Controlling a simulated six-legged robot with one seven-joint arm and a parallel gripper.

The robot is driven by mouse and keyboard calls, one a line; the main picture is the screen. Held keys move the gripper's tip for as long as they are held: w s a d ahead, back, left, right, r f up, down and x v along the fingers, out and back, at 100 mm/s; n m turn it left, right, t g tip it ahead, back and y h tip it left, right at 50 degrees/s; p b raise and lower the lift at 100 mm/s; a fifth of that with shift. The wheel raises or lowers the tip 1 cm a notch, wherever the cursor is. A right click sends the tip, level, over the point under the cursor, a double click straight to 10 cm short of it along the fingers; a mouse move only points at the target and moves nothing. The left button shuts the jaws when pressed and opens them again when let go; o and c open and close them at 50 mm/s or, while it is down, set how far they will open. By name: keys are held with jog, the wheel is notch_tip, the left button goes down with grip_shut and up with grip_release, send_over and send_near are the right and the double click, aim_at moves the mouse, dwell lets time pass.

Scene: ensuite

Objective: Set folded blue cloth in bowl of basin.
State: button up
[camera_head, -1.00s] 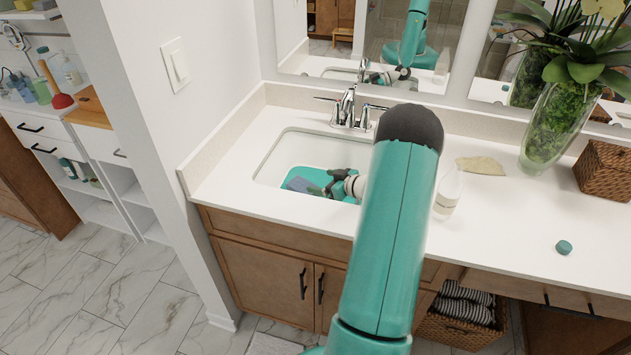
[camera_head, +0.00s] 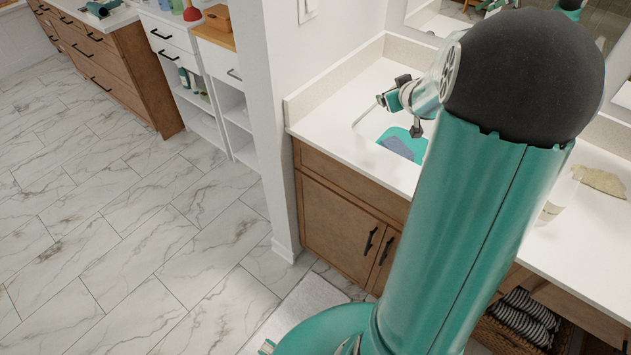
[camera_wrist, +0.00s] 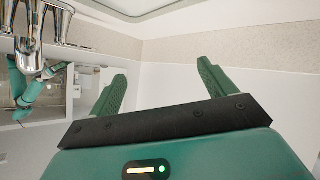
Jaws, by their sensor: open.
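The folded blue cloth (camera_head: 399,148) looks grey-blue and lies on a teal patch low in the white basin (camera_head: 366,114) in the head view. My arm hides the right part of the basin. My gripper (camera_head: 388,101) is above the basin, apart from the cloth. In the wrist view my gripper (camera_wrist: 162,72) has its two green fingers spread wide, with nothing between them. The cloth does not show in the wrist view.
A chrome faucet (camera_wrist: 32,42) stands at the left of the wrist view. A white bottle (camera_head: 557,198) and a beige cloth (camera_head: 601,181) are on the counter right of my arm. A wall edge (camera_head: 268,120) borders the counter's left; floor is clear at left.

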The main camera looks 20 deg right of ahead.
jog(key=s+a+r+m+g+h, duration=0.15)
jog(key=s+a+r, duration=0.25)
jog(key=a+r, duration=0.5)
jog(key=s+a+g+y, duration=0.2)
jog(key=s+a+y, duration=0.1)
jog(key=s+a, duration=0.7)
jog(key=s+a+f+n+g+y, duration=0.1)
jog(key=s+a+g+y, duration=0.1)
jog(key=s+a, duration=0.8)
jog(key=a+y, duration=0.1)
jog(key=a, duration=0.5)
jog(key=shift+s+f, duration=0.15)
jog(key=shift+s, duration=0.15)
jog(key=shift+d+n, duration=0.1)
jog(key=shift+n, duration=0.15)
